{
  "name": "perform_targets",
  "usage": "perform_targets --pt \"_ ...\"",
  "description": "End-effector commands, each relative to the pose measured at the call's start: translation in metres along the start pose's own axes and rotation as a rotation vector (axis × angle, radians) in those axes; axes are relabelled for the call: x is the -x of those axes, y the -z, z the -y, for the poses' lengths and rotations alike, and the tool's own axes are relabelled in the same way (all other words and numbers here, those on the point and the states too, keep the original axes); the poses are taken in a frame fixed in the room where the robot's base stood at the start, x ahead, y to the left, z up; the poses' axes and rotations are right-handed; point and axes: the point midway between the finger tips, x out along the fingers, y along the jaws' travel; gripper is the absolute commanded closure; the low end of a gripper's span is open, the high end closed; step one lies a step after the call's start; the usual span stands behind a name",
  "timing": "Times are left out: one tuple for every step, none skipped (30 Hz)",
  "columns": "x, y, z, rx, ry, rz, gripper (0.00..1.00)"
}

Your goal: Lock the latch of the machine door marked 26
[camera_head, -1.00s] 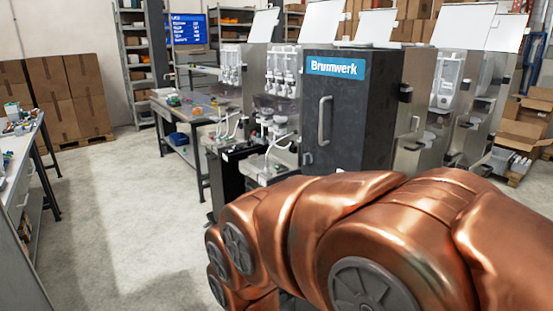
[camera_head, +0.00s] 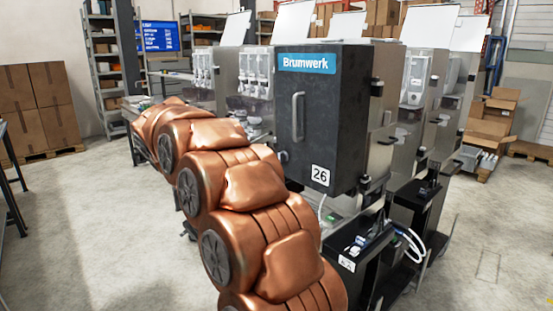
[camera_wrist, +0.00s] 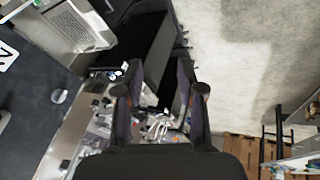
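The dark machine door (camera_head: 325,125) carries a blue Brumwerk sign and a white label 26 (camera_head: 320,175). It looks closed in the head view. Its grey bar handle (camera_head: 298,117) is on the left side. A small round latch knob (camera_head: 283,156) sits below the handle, at the door's left edge. In the wrist view the door (camera_wrist: 35,85) fills the left side, with the latch knob (camera_wrist: 59,96) near its edge; whether it is locked I cannot tell. My gripper (camera_wrist: 160,98) is open and empty, apart from the knob and to its right. In the head view it is hidden.
More dispensers with clear containers (camera_head: 255,75) stand behind and beside the door. A black base unit (camera_head: 360,255) with cables stands below it. Cardboard boxes (camera_head: 40,110) are stacked at the left. The floor (camera_head: 110,225) at the left is clear.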

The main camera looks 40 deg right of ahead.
Motion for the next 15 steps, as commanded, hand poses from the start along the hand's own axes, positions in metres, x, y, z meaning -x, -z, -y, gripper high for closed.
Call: perform_targets --pt "-0.012 0.017 -0.002 -0.027 -0.02 -0.017 0.61" --pt "-0.015 0.027 -0.005 -0.044 -0.031 -0.031 0.61" --pt "-0.021 0.04 -0.009 -0.067 -0.049 -0.046 0.61" --pt "-0.026 0.049 -0.012 -0.084 -0.061 -0.058 0.61" --pt "-0.03 0.059 -0.015 -0.102 -0.074 -0.072 0.61" --pt "-0.035 0.07 -0.02 -0.126 -0.091 -0.087 0.61" --pt "-0.04 0.079 -0.024 -0.144 -0.104 -0.099 0.61" --pt "-0.044 0.087 -0.028 -0.163 -0.118 -0.112 0.61" --pt "-0.05 0.097 -0.033 -0.187 -0.136 -0.128 0.61" --pt "-0.054 0.105 -0.037 -0.205 -0.15 -0.141 0.61" --pt "-0.058 0.113 -0.041 -0.225 -0.164 -0.153 0.61" --pt "-0.064 0.122 -0.047 -0.249 -0.185 -0.169 0.61" --pt "-0.068 0.129 -0.051 -0.267 -0.198 -0.183 0.61" --pt "-0.071 0.136 -0.056 -0.287 -0.214 -0.197 0.61" --pt "-0.078 0.143 -0.062 -0.31 -0.235 -0.212 0.61"
